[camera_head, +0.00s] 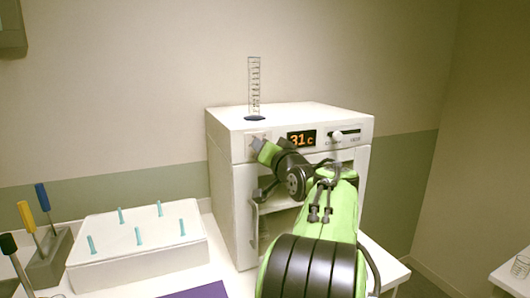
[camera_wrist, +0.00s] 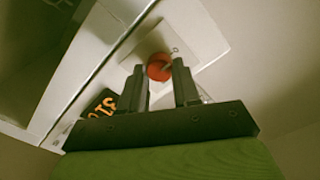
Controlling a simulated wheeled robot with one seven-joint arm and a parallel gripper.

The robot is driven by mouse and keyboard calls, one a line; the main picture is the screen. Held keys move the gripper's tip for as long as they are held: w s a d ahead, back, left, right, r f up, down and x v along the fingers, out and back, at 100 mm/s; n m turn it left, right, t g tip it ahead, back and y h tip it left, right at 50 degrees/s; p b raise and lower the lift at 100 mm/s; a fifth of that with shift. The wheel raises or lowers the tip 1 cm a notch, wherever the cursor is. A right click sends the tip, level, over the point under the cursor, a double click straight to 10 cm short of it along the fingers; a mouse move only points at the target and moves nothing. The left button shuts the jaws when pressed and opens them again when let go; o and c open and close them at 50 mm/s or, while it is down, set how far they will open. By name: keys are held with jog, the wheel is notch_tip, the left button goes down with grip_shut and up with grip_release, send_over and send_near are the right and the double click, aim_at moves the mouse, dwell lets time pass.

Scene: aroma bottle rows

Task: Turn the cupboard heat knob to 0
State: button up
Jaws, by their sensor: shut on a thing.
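The white cupboard (camera_head: 230,190) stands on the table, with a display (camera_head: 302,138) on its front panel reading 31c. The display also shows, rotated, in the wrist view (camera_wrist: 103,104). My gripper (camera_head: 257,143) reaches the left end of this panel. In the wrist view, my gripper (camera_wrist: 163,76) has its two fingers on either side of a round red-orange knob (camera_wrist: 159,67) and is shut on it. The knob sits on a pale square plate. In the head view my gripper hides the knob, and my arm covers much of the cupboard's front.
A graduated cylinder (camera_head: 254,88) stands on the cupboard top. A slider with a white knob (camera_head: 338,135) is right of the display. A white block with teal pegs (camera_head: 140,258), a tool holder (camera_head: 48,262) and a purple mat (camera_head: 196,291) are at left. Another table (camera_head: 505,277) is far right.

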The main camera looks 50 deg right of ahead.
jog(key=shift+f, duration=0.15)
jog(key=o, duration=1.1)
jog(key=shift+c, duration=0.2)
jog(key=shift+s, duration=0.1)
jog(key=b+v, duration=0.1)
jog(key=v, duration=1.4)
jog(key=shift+s+a, duration=0.2)
jog(key=shift+s, duration=0.05)
